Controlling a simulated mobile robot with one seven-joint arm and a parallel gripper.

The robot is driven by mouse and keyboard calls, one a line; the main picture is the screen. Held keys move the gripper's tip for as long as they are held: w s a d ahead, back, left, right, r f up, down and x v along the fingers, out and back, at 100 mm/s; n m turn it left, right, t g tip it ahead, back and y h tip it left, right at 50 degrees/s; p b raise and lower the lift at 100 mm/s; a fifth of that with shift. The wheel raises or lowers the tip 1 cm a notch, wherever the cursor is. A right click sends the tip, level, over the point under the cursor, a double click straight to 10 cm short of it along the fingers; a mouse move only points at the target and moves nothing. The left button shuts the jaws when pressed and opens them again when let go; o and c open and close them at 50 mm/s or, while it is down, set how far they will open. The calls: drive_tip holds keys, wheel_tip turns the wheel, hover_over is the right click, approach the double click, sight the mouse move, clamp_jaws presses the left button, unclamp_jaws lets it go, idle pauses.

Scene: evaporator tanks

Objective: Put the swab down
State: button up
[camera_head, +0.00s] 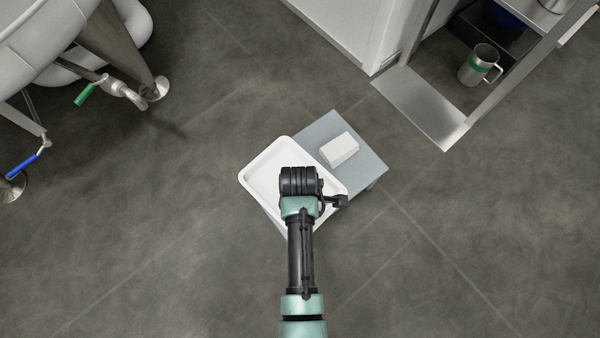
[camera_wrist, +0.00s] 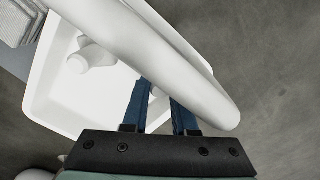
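A long white round-ended bar, which I take to be the swab (camera_wrist: 190,75), crosses the wrist view diagonally, close to the camera. It hides the tips of my gripper's blue fingers (camera_wrist: 160,100), which stand a small gap apart. The bar appears held by them, but the contact itself is hidden. Below is the white tray (camera_wrist: 45,95), with a small white rounded piece (camera_wrist: 88,55) over its floor. In the head view my arm's end is above the tray (camera_head: 260,170); fingers and swab are hidden there.
The tray rests on a small grey table (camera_head: 365,155), beside a white block (camera_head: 339,149). A shelf unit with a metal mug (camera_head: 477,66) stands at upper right. Tank legs and valves with green (camera_head: 84,94) and blue handles (camera_head: 22,164) are at left. Floor at right is clear.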

drive_tip(key=o, duration=0.5)
drive_tip(key=shift+c, duration=0.2)
wheel_tip(320, 180, up, 12)
drive_tip(key=p, duration=0.7)
drive_tip(key=shift+r+p, duration=0.15)
drive_tip(key=shift+p, duration=0.15)
